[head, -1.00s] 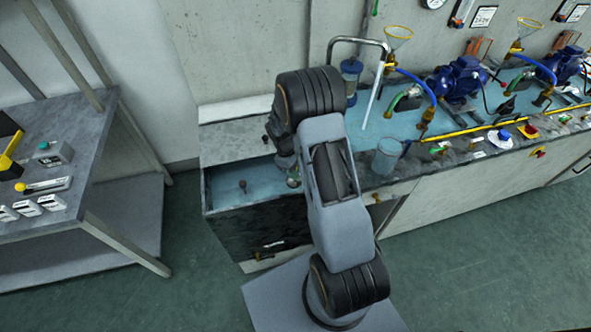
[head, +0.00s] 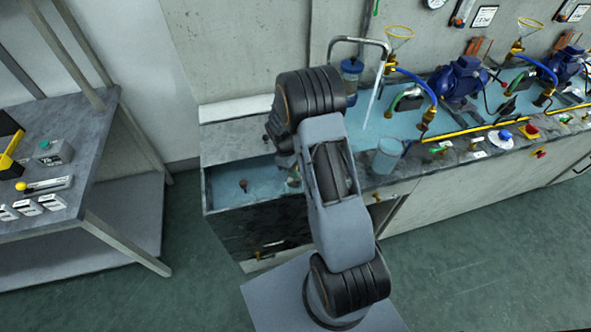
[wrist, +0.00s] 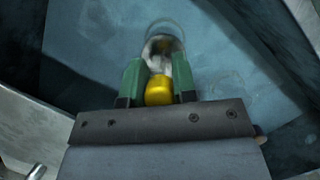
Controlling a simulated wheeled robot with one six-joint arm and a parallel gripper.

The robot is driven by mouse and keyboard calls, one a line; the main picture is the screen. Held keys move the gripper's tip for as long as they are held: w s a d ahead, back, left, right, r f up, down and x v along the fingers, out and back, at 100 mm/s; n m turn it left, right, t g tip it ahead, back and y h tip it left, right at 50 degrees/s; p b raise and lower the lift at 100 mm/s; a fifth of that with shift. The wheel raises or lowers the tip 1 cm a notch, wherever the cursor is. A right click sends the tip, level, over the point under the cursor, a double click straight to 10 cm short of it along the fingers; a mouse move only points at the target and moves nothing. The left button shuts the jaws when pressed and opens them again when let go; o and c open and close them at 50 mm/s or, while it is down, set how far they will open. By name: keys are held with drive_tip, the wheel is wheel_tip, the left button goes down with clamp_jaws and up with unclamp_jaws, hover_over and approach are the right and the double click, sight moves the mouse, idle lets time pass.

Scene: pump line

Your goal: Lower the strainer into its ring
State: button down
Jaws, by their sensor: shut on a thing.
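My gripper (wrist: 158,74) has two green fingers and is shut on the yellow grip of the strainer (wrist: 158,92). A pale, blurred part of the strainer and a clear round rim extend beyond the fingertips. In the head view my gripper (head: 287,160) points down into the open basin at the counter's left end, and a small part of the strainer (head: 293,181) shows below it. A faint circular outline (wrist: 231,84) lies on the blue basin surface, right of the strainer in the wrist view. I cannot tell whether it is the ring, or whether the strainer touches anything.
The basin (head: 222,202) has walls close around my gripper. A small dark upright fitting (head: 243,186) stands in it, left of my gripper. A clear beaker (head: 387,156) stands on the counter to the right, near hoses and blue pumps (head: 457,80). A bent metal pipe (head: 358,41) rises behind.

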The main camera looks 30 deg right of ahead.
drive_tip(key=shift+f+b, duration=1.1)
drive_tip(key=shift+f, duration=0.45)
drive_tip(key=c, duration=0.8)
unclamp_jaws()
drive_tip(key=p+v, duration=0.5)
drive_tip(key=v, duration=0.3)
drive_tip(key=shift+r, duration=0.15)
